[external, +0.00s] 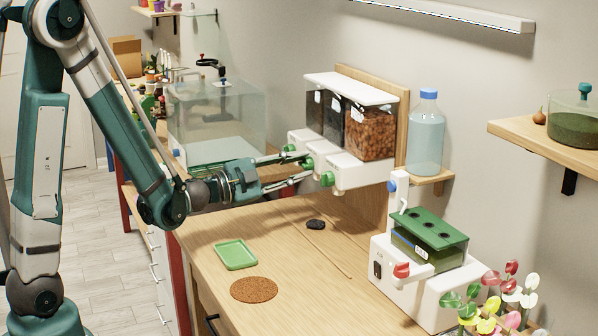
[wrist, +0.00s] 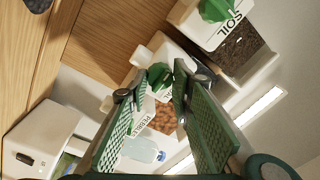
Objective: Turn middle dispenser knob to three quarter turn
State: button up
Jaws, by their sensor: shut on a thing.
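The dispenser (external: 352,88) on the wall board has three clear bins over white spouts, each spout with a green knob. In the external view, my gripper (external: 298,166) reaches in from the left with its fingers on either side of the middle knob (external: 307,163). The left knob (external: 289,148) and right knob (external: 328,179) are outside the fingers. In the wrist view, my green ribbed fingers (wrist: 158,82) flank a dark green knob (wrist: 160,74) and are shut on it. A knob beside a SOIL label (wrist: 232,24) is at the upper right. The knob's turn angle is hard to tell.
A water bottle (external: 426,135) stands on a small shelf right of the dispenser. A white machine with a green-lidded box (external: 432,230) is at the right. A green tray (external: 235,254), cork mat (external: 254,290) and dark stone (external: 316,224) lie on the wooden counter (external: 300,275), otherwise mostly clear.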

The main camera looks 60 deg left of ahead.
jog(key=o, duration=0.9)
jog(key=shift+s, duration=0.1)
jog(key=s, duration=0.8)
jog(key=s+f, duration=0.1)
jog(key=s, duration=0.2)
jog(key=shift+s, duration=0.4)
